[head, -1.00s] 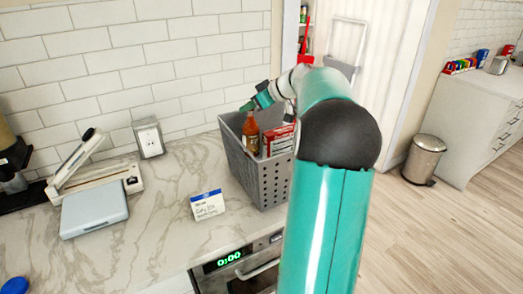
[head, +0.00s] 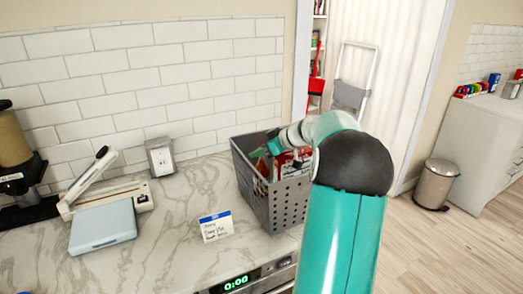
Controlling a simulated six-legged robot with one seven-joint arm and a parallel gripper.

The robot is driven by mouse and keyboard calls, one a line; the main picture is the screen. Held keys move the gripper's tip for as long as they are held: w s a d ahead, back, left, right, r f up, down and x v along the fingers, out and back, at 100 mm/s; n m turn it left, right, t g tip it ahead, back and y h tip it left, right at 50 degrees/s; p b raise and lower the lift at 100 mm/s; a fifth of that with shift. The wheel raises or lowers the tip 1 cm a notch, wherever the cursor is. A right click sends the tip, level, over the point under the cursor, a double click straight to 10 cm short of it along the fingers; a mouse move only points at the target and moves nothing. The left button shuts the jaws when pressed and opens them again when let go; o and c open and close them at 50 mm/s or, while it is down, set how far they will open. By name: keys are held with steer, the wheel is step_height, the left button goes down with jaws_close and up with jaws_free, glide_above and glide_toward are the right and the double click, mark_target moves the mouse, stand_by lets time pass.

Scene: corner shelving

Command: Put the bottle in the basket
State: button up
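The grey perforated basket (head: 279,206) stands on the marble counter near its right end. A reddish-orange bottle (head: 262,167) shows only in part inside the basket, at its left side. My gripper (head: 268,149) reaches over the basket's rim and is low in its opening, right by the bottle's top. The fingers are small and partly hidden, so I cannot tell whether they are closed on the bottle or apart. A red and white box (head: 284,166) is also in the basket, partly behind my arm.
A white note card (head: 216,226) stands in front of the basket. A light blue scale-like device (head: 103,226) and a white hinged device (head: 108,194) are on the left. A trash can (head: 436,184) stands on the floor at right.

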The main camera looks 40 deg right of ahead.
steer(key=v, duration=1.2)
steer(key=shift+a, duration=0.1)
steer(key=w+a+g, duration=0.2)
steer(key=a+g, duration=0.2)
steer(key=a, duration=2.1)
steer(key=s+a+f+m+h, duration=0.1)
steer(key=s+a+f, duration=0.2)
steer(key=s+a, duration=0.5)
steer(key=s+a+f+m+g+h, duration=0.1)
steer(key=s+a+f, duration=0.2)
steer(key=s+a, duration=0.6)
steer(key=a, duration=0.3)
steer(key=shift+m+h, duration=0.4)
steer(key=shift+a, duration=0.15)
